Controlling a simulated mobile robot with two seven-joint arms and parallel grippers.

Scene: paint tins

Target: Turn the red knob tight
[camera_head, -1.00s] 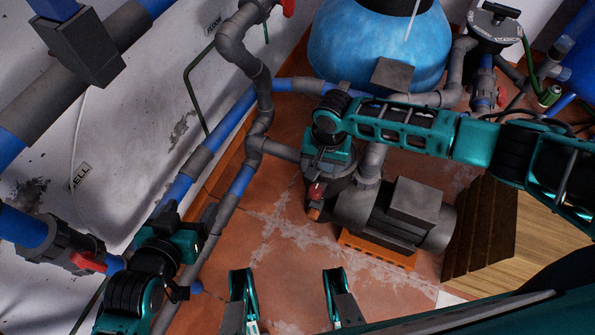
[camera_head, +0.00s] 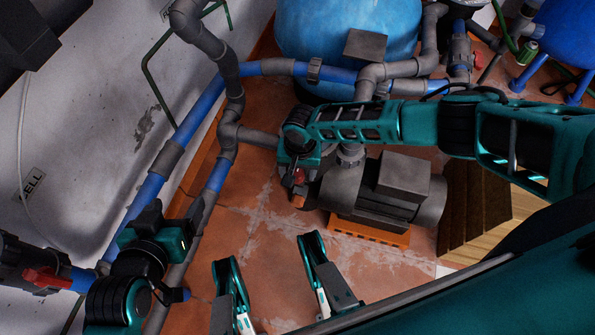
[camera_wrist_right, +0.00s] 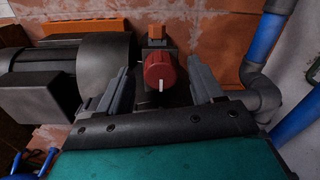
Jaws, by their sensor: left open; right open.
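The red knob (camera_head: 299,176) is on a grey fitting beside the pump in the head view. In the right wrist view the red knob (camera_wrist_right: 160,72) is round, with a white mark pointing down in the picture. My right gripper (camera_wrist_right: 157,76) is open, with one grey finger on each side of the knob and a gap on both sides. In the head view my right gripper (camera_head: 299,150) is over the knob and its fingers are mostly hidden. My left gripper (camera_head: 172,217) is open at the lower left, by the wall pipes, far from the knob.
The grey pump (camera_head: 385,195) stands on an orange base (camera_head: 370,230) close to the knob. Blue and grey pipes (camera_head: 215,180) run along the wall. A red valve handle (camera_head: 48,280) is at far left, and a blue tank (camera_head: 345,25) is behind. The tiled floor in front is clear.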

